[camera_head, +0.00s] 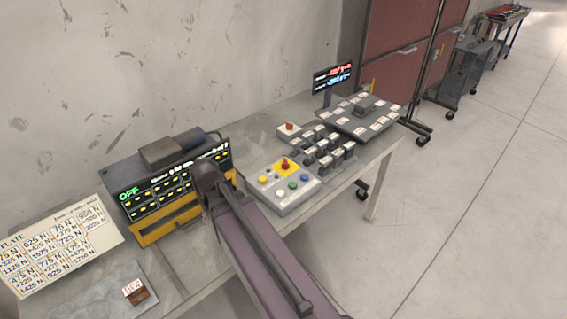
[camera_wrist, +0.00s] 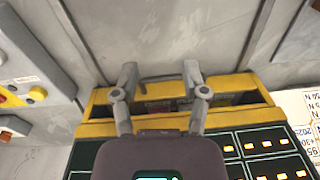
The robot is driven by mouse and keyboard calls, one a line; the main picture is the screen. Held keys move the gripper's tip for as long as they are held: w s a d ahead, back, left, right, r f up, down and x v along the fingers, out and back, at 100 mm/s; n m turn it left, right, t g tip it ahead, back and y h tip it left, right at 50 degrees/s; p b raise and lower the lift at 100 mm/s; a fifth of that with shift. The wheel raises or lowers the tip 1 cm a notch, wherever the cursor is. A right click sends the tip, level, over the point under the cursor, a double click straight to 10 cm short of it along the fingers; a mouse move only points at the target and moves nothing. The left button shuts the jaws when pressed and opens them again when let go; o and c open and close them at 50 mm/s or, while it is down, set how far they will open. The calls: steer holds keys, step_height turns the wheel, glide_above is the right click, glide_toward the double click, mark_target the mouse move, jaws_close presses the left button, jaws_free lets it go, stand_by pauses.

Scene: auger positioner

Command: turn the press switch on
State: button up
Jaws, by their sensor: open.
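The press (camera_head: 160,232) is a yellow and dark box at the left of the bench, with a black display (camera_head: 172,186) that reads "OFF" in green. My arm covers its right end, and the gripper itself is hidden in the head view. In the wrist view my gripper (camera_wrist: 160,72) is open and empty, its two fingers spread over the press's yellow frame (camera_wrist: 98,112). A thin grey bar (camera_wrist: 158,78) shows between the fingertips; I cannot tell whether it is the switch. Small labels show in the recess under the frame. Contact is unclear.
A grey control box (camera_head: 287,200) with coloured buttons and a red knob stands right of my arm. Behind it are several small blocks, a tagged plate (camera_head: 345,121) and a small display (camera_head: 333,77). A white chart (camera_head: 62,240) leans at left near a tagged brown block (camera_head: 138,296).

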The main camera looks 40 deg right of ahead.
steer(key=s+a, duration=0.1)
steer(key=a, duration=0.1)
steer(key=s+a, duration=0.2)
steer(key=shift+s+a, duration=0.15)
steer(key=shift+s, duration=0.1)
stand_by(0.3)
